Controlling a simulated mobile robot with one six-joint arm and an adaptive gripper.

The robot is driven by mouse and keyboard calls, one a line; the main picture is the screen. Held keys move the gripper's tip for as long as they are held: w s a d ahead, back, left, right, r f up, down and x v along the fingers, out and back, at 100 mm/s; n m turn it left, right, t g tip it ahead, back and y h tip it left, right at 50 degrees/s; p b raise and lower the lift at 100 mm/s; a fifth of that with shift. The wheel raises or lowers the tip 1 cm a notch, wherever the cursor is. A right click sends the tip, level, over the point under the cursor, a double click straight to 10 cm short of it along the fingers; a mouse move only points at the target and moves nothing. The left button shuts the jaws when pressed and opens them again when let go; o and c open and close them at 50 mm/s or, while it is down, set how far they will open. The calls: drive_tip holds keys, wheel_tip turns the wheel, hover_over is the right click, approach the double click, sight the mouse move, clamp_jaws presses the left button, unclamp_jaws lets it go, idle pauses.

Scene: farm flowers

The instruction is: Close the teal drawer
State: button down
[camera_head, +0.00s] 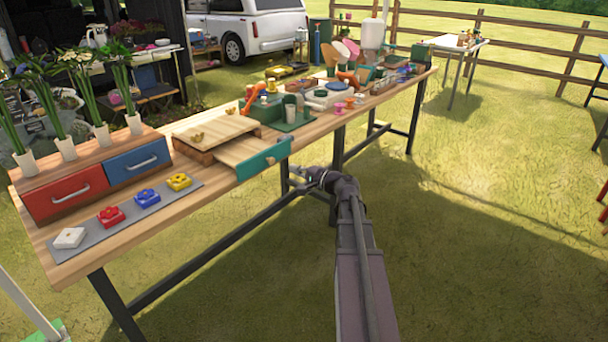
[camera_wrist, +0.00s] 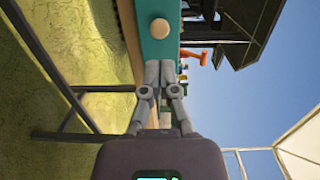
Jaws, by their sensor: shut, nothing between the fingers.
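The teal drawer (camera_head: 262,160) sticks out toward the front edge of the long wooden table, from under a low wooden box (camera_head: 215,130). Its pale wooden inside shows behind the teal front. In the wrist view the teal front (camera_wrist: 158,50) fills the top middle, with a round pale knob (camera_wrist: 159,28) on it. My gripper (camera_head: 294,175) is just right of the drawer front, low beside the table edge. In the wrist view my gripper's fingers (camera_wrist: 167,66) are together and empty, pointing at the front just below the knob. I cannot tell whether they touch it.
A cabinet with a red drawer (camera_head: 60,196) and a blue drawer (camera_head: 137,162) stands at the left, with flower vases on top. A grey mat (camera_head: 90,232) holds several coloured blocks. Pots and tools crowd the table's far part. Grass before the table is open.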

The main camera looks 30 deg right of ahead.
sight(273, 161)
drive_tip(key=x, duration=0.6)
drive_tip(key=shift+w+a, duration=0.1)
drive_tip(key=shift+w, duration=0.05)
drive_tip(key=shift+w+a, duration=0.1)
drive_tip(key=shift+w, duration=0.1)
